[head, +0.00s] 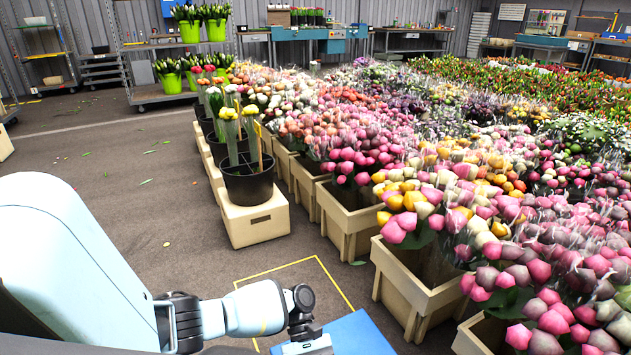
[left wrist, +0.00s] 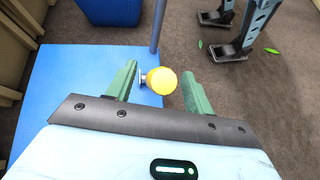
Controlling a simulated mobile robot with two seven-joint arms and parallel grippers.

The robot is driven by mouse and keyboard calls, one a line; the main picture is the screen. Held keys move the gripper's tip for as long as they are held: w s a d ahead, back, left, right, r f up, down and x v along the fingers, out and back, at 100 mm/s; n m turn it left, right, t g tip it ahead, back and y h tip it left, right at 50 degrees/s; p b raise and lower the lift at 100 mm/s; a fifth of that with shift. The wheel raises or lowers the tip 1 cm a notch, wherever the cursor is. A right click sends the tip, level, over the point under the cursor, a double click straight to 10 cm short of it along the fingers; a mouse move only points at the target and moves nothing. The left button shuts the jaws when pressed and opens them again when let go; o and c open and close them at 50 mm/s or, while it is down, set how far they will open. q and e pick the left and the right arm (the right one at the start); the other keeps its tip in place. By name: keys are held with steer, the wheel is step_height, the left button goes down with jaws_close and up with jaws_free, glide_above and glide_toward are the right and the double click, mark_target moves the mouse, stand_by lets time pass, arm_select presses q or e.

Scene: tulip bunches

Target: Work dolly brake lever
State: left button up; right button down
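The brake lever's yellow ball knob (left wrist: 162,80) shows in the left wrist view, on a short metal stem at the edge of the blue dolly deck (left wrist: 60,90). My left gripper (left wrist: 158,70) is open, with one green finger on each side of the knob. Gaps show between the knob and both fingers; I cannot tell its depth relative to the fingertips. In the head view the blue deck (head: 362,335) shows at the bottom edge, beside my left wrist; the knob and fingers are out of frame there. My right gripper is in neither view.
A blue rounded object (left wrist: 110,8) and a grey post (left wrist: 157,25) stand by the deck. Wooden crates of flowers (head: 412,290) line the right. A black bucket (head: 248,185) stands on a beige crate (head: 255,225). Floor to the left is mostly clear.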

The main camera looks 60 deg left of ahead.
arm_select(q)
steer(key=v, duration=0.7)
steer(key=shift+a+r, duration=0.2)
steer(key=shift+a, duration=0.15)
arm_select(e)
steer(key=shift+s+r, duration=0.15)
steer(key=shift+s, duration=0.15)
arm_select(q)
steer(key=shift+w, duration=0.1)
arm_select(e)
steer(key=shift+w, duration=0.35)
